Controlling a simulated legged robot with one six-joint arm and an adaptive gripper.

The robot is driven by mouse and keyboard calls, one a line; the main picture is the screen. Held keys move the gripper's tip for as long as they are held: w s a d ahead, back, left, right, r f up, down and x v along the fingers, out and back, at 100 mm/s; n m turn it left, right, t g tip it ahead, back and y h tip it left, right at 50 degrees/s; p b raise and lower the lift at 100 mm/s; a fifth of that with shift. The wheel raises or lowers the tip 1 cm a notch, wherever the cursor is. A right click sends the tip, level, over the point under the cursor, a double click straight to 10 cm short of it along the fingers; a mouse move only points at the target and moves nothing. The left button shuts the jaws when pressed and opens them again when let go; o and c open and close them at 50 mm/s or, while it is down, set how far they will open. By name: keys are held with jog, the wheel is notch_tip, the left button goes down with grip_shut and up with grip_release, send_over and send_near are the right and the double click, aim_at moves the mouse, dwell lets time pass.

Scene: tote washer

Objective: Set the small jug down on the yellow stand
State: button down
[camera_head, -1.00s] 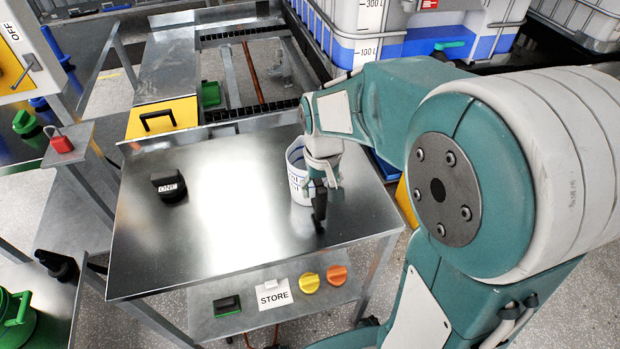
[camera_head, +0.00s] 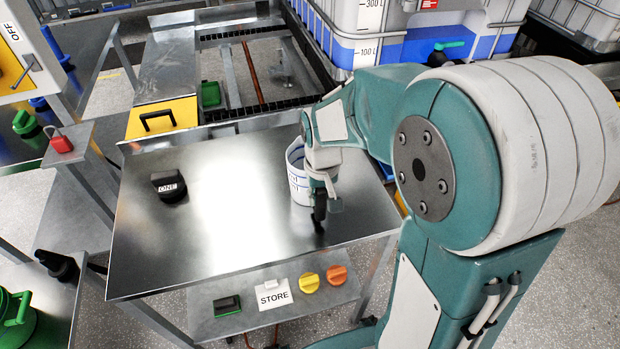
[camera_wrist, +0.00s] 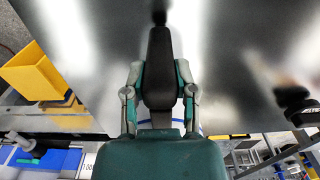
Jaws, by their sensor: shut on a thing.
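A small white jug (camera_head: 298,176) with blue bands is at the right part of the steel table (camera_head: 140,245). My gripper (camera_head: 321,183) is in front of it, shut on what looks like its black handle (camera_wrist: 160,65). The handle points toward the front edge, and in the wrist view it lies between the two fingers (camera_wrist: 160,98). My gripper hides part of the jug, and I cannot tell whether its base touches the table. A yellow box-like thing, perhaps the yellow stand (camera_wrist: 40,78), is beyond the table's edge in the wrist view; my arm mostly hides it in the head view.
A black object labelled ONE (camera_head: 169,186) stands on the table's left part. A yellow block with a black handle (camera_head: 162,118) is behind the table. A STORE sign (camera_head: 273,293) and yellow and orange knobs (camera_head: 309,283) are below the front edge. The table's middle is clear.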

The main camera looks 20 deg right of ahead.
dwell(0.4)
jog(key=shift+r, duration=3.55)
